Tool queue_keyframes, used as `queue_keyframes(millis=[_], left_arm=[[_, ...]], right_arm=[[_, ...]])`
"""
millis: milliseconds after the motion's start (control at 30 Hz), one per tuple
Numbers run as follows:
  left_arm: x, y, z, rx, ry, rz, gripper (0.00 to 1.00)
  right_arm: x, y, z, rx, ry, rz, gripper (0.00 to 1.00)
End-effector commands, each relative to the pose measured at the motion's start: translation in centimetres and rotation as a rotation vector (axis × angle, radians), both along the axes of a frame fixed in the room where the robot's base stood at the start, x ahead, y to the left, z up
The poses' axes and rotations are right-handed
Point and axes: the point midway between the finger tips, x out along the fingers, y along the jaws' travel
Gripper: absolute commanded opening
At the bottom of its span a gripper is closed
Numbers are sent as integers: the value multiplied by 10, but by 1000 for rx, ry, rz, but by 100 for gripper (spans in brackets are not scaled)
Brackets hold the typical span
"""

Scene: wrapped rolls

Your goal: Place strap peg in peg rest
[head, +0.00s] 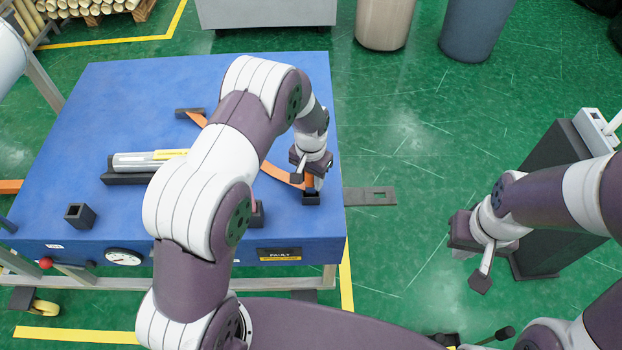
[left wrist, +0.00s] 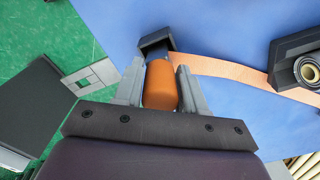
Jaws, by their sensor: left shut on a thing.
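The orange strap peg (left wrist: 161,86) is between the two fingers of my left gripper (left wrist: 160,88), which is shut on it. In the head view my left gripper (head: 311,176) is low over the right edge of the blue table. The dark square peg rest (head: 311,199) is directly below it, and also shows at the peg's far end in the left wrist view (left wrist: 155,43). I cannot tell if the peg's end is inside it. The orange strap (head: 280,175) runs from the peg area back over the table. My right gripper (head: 474,262) hangs over the floor, away from the table.
A wrapped roll (head: 140,160) lies in a dark cradle on the blue table (head: 110,100). Another dark square holder (head: 80,215) stands at the front left. A flat grey plate (head: 372,196) juts from the table's right edge. A dark panel (head: 550,160) stands beside my right arm.

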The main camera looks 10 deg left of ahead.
Motion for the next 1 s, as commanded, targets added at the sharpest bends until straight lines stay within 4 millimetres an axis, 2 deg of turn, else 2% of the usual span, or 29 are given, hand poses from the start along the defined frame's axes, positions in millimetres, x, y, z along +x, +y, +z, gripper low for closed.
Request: queue_keyframes(millis=[33,100,433,467,500,533,800,900,1000], left_arm=[[-1,0,-9,0,4,0,3],[0,0,-16,0,0,0,3],[0,0,-21,0,0,1,3],[0,0,-19,0,0,1,50],[0,0,-19,0,0,1,63],[0,0,-19,0,0,1,66],[0,0,-17,0,0,1,66],[1,-1,-7,0,-3,1,66],[1,-1,17,-1,-5,1,66]], right_arm=[[0,0,2,0,0,0,0],[0,0,2,0,0,0,0],[0,0,-2,0,0,0,0],[0,0,-1,0,0,0,0],[0,0,-1,0,0,0,0],[0,0,-1,0,0,0,0],[0,0,1,0,0,0,0],[0,0,1,0,0,0,0],[0,0,-1,0,0,0,0]])
